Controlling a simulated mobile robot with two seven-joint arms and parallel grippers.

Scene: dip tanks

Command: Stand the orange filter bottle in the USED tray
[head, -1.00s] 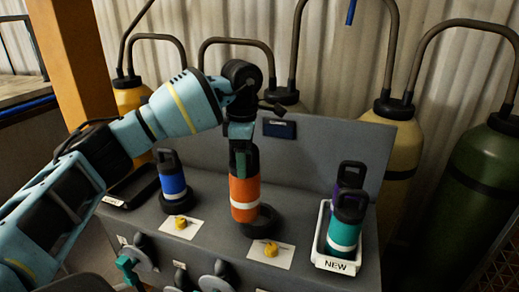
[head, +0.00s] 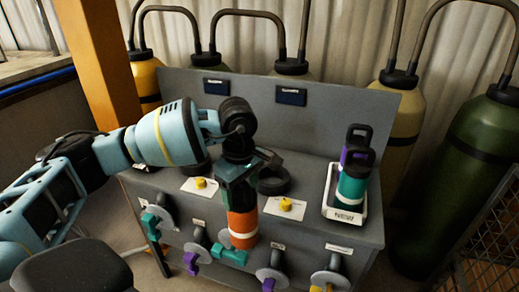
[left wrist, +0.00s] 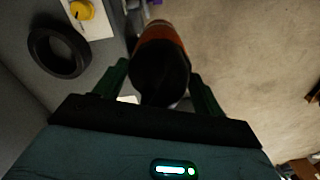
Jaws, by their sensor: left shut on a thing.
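My left gripper (head: 238,190) is shut on the orange filter bottle (head: 242,222) near its dark top. The bottle has a white band and hangs about upright at the front edge of the grey bench. In the left wrist view the orange bottle (left wrist: 163,42) sits between the fingers, with the floor to its right. The white tray (head: 345,217) at the right holds a teal bottle (head: 353,187) and a purple bottle (head: 355,150). My right gripper is not in view.
An empty dark ring (head: 274,185) lies on the bench (head: 305,172) behind the bottle. Yellow knobs on white plates (head: 287,206) stand near it. Valves with coloured handles (head: 230,255) stick out of the bench front. A wire cage (head: 485,235) stands at the right.

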